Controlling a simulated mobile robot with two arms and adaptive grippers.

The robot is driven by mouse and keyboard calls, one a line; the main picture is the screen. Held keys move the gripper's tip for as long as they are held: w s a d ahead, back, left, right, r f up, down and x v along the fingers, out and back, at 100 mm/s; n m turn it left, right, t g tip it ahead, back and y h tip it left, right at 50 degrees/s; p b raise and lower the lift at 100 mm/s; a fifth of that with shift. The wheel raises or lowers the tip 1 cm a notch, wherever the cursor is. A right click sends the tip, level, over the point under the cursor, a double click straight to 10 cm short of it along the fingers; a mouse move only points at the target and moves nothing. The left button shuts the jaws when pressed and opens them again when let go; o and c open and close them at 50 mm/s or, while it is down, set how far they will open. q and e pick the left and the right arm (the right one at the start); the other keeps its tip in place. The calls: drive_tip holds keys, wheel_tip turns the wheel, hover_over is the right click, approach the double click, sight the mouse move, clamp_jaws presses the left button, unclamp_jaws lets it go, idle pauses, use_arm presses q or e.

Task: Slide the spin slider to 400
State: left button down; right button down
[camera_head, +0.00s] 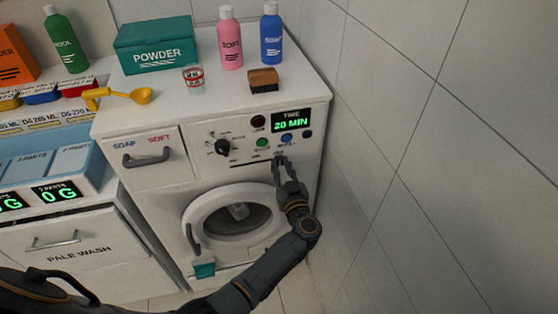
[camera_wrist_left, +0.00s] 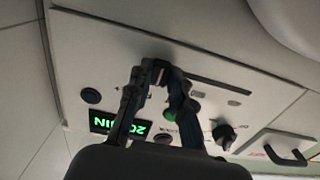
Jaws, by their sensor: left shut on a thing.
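The washing machine's white control panel (camera_head: 201,137) carries a dark horizontal slider slot (camera_head: 245,162) below its dial and buttons. In the left wrist view, which is upside down, the slot (camera_wrist_left: 220,82) runs out to one side of my fingers. My left gripper (camera_head: 280,160) is at the slot's right end in the head view, with its fingertips against the panel. It is shut on the slider knob, which the fingers hide. In the wrist view, the gripper's tips (camera_wrist_left: 160,72) meet at the panel. The scale figures are too small to read. My right gripper is not in view.
A green display (camera_head: 291,124) reads 20 MIN above the gripper. A black dial (camera_head: 222,146) and a soap drawer (camera_head: 147,158) lie to the left, the round door (camera_head: 232,212) below. Bottles and a sponge (camera_head: 263,80) stand on top. A tiled wall (camera_head: 420,130) is close right.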

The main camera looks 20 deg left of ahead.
sight(234, 167)
use_arm(q)
drive_tip(key=shift+s+a+p, duration=0.15)
drive_tip(key=shift+a+p, duration=0.1)
drive_tip(key=shift+p, duration=0.05)
drive_tip(key=shift+s+a+p, duration=0.65)
drive_tip(key=shift+a+p, duration=0.15)
drive_tip(key=shift+a, duration=0.15)
drive_tip(key=shift+s+a+p, duration=0.65)
drive_tip(key=shift+a+p, duration=0.15)
drive_tip(key=shift+a, duration=0.15)
drive_tip(key=shift+s+a, duration=0.2)
drive_tip(key=shift+a, duration=0.1)
drive_tip(key=shift+s+a+p, duration=0.7)
drive_tip(key=shift+a+p, duration=0.25)
drive_tip(key=shift+a, duration=0.1)
drive_tip(key=shift+s+a, duration=0.15)
drive_tip(key=shift+a, duration=0.05)
drive_tip(key=shift+s+a+p, duration=0.55)
drive_tip(key=shift+s+a, duration=0.05)
drive_tip(key=shift+a, duration=0.25)
drive_tip(key=shift+s+a+p, duration=0.55)
drive_tip(key=shift+a, duration=0.3)
drive_tip(key=c, duration=1.2)
unclamp_jaws()
